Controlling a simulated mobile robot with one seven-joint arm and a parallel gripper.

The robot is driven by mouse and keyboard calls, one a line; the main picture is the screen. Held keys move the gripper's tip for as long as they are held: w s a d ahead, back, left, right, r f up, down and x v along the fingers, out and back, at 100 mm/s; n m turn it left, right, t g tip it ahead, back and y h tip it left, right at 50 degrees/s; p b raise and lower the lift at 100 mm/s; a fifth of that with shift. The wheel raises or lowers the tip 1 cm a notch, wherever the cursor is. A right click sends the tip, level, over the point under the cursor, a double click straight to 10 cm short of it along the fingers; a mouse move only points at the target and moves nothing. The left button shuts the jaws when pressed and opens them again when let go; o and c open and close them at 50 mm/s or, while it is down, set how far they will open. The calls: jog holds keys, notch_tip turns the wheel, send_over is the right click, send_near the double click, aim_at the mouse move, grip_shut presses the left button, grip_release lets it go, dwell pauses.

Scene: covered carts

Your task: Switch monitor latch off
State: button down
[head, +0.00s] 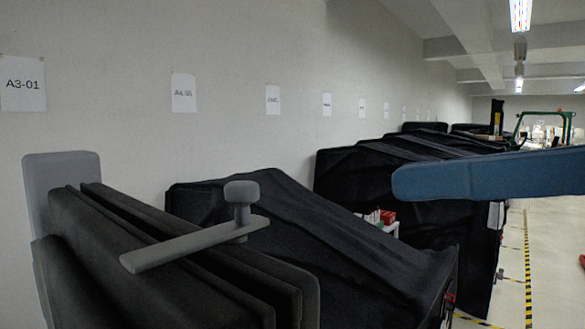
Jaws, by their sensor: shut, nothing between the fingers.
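The monitor latch looks to be a flat grey lever (185,249) with a grey upright knob (242,192) near its far right end. It stands in the lower left of the head view. The lever slants from lower left to upper right above dark slab-like panels (165,255). A grey rounded plate (60,178) stands behind these panels on the left. I cannot tell how the lever is joined to the panels, or which setting it is in. My gripper is not visible in this view, so its place relative to the latch cannot be seen.
Black covered carts (305,235) stand in a row along the wall behind the latch, going off to the right. Red items (388,217) show between two covers. Open floor (550,270) with yellow-black tape (527,265) lies at the right. Paper signs (23,84) hang on the wall.

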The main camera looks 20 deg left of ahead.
aim_at(254, 190)
jog(key=p+x, duration=0.3)
jog(key=x, duration=0.5)
jog(key=shift+a+r, duration=0.15)
jog(key=shift+w+a+f+p, duration=0.2)
jog(key=shift+a+f+p, duration=0.1)
jog(key=shift+a, duration=0.35)
jog(key=shift+a, duration=0.1)
